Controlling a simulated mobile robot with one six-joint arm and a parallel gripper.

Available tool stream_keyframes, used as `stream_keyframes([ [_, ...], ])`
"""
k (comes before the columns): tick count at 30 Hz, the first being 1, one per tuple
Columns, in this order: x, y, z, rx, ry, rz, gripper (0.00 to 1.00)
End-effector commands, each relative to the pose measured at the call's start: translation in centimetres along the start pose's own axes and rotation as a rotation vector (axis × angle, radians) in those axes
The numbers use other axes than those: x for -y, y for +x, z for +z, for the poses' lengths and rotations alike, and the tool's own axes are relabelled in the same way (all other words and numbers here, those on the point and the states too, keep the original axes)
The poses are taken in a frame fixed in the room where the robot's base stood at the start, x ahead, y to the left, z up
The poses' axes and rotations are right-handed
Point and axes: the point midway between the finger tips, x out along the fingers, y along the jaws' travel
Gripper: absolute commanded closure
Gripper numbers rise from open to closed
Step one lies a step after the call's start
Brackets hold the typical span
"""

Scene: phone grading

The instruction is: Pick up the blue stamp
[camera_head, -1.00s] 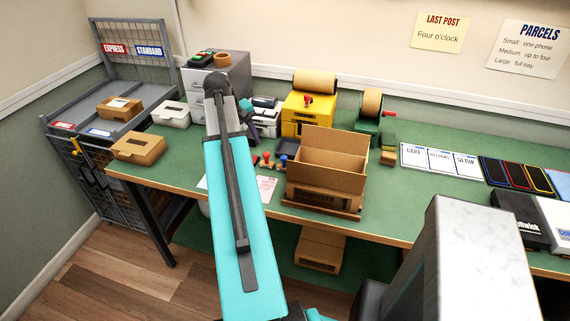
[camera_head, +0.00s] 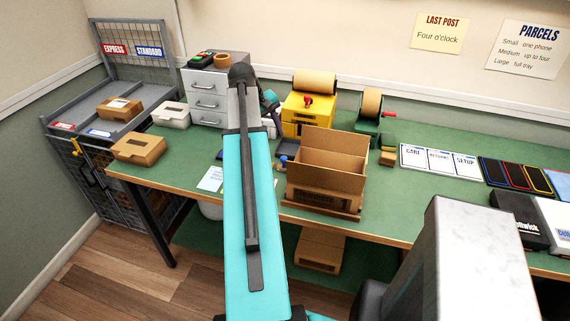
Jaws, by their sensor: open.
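The blue stamp (camera_head: 283,161) stands on the green bench, just left of the open cardboard box and right of my arm. It is small in this view, and its lower part is hard to make out. My gripper (camera_head: 271,108) is partly hidden behind the end of my teal arm. It is open, above the bench behind the blue stamp and apart from it. Its fingertips are not clear.
The open cardboard box (camera_head: 325,172) stands close right of the stamp. A yellow roll dispenser (camera_head: 297,112) and grey drawers (camera_head: 208,104) stand behind. A dark pad (camera_head: 289,147) lies behind the stamp.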

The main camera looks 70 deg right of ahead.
Motion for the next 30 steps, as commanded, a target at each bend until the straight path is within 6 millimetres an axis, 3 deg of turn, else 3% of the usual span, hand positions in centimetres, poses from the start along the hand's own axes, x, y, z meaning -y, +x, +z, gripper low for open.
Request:
stream_keyframes([
  [19,0.0,6.3,0.0,0.001,0.0,-0.001,0.56],
  [30,0.0,7.2,0.0,-0.001,0.001,0.0,0.56],
])
